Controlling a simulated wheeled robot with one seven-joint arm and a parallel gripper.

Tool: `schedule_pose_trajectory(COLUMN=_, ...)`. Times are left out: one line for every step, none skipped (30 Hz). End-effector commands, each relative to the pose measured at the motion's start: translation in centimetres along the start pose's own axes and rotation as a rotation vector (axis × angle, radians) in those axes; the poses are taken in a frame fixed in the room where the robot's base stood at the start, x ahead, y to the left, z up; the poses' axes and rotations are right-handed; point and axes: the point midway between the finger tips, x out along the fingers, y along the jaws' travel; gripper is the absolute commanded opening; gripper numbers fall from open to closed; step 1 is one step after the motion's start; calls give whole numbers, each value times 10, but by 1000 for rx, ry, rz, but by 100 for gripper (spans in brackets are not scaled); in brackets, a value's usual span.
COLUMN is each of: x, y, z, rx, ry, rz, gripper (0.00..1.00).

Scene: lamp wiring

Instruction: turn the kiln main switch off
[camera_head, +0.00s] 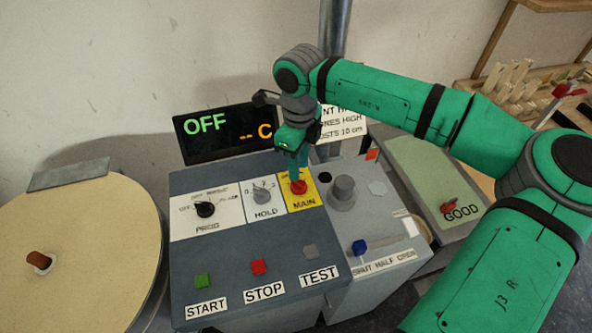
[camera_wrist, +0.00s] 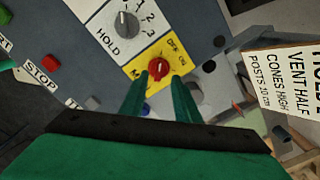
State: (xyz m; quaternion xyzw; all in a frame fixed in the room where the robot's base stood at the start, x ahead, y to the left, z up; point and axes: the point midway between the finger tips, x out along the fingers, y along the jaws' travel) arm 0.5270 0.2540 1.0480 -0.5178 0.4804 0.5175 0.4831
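The kiln main switch is a red knob (camera_wrist: 157,66) on a yellow plate (camera_wrist: 168,51) marked MAIN, with OFF and ON marks. In the head view, the knob (camera_head: 299,187) sits at the panel's upper right, partly covered by my fingers. My gripper (camera_head: 298,174) points down at it. In the wrist view, the fingertips (camera_wrist: 158,75) are apart on either side of the knob, with what looks like a small gap; contact cannot be told. Which mark the knob points to is unclear. The display (camera_head: 225,132) reads OFF and "-- C".
A HOLD dial (camera_head: 262,195) and PROG dial (camera_head: 205,209) are left of the switch. A grey cylinder (camera_head: 343,190) stands close on its right. START (camera_head: 203,280), STOP (camera_head: 259,266) and TEST (camera_head: 310,251) buttons lie in front. A sign (camera_wrist: 286,75) stands behind.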

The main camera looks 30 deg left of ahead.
Motion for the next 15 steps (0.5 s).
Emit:
schedule_pose_trajectory(x=-11, y=0, z=2, rx=-4, ry=1, rz=-2, gripper=29)
schedule_pose_trajectory(x=-16, y=0, z=4, rx=-6, ry=1, rz=-3, gripper=29)
schedule_pose_trajectory(x=-24, y=0, z=6, rx=-9, ry=0, rz=-3, gripper=29)
schedule_pose_trajectory(x=-29, y=0, z=7, rx=-11, ry=0, rz=-2, gripper=29)
schedule_pose_trajectory(x=-34, y=0, z=7, rx=-13, ry=0, rz=-2, gripper=29)
schedule_pose_trajectory(x=-40, y=0, z=8, rx=-15, ry=0, rz=-3, gripper=29)
schedule_pose_trajectory(x=-44, y=0, z=9, rx=-16, ry=0, rz=-2, gripper=29)
schedule_pose_trajectory(x=-47, y=0, z=9, rx=-17, ry=0, rz=-1, gripper=29)
schedule_pose_trajectory(x=-52, y=0, z=10, rx=-18, ry=0, rz=-1, gripper=29)
schedule_pose_trajectory(x=-54, y=0, z=10, rx=-18, ry=0, rz=-1, gripper=29)
schedule_pose_trajectory(x=-57, y=0, z=10, rx=-18, ry=0, rz=-1, gripper=29)
schedule_pose_trajectory(x=-59, y=0, z=11, rx=-18, ry=0, rz=-1, gripper=29)
schedule_pose_trajectory(x=-61, y=0, z=11, rx=-19, ry=-1, rz=-1, gripper=29)
schedule_pose_trajectory(x=-62, y=0, z=11, rx=-19, ry=-1, rz=0, gripper=29)
schedule_pose_trajectory(x=-63, y=0, z=11, rx=-19, ry=-1, rz=0, gripper=29)
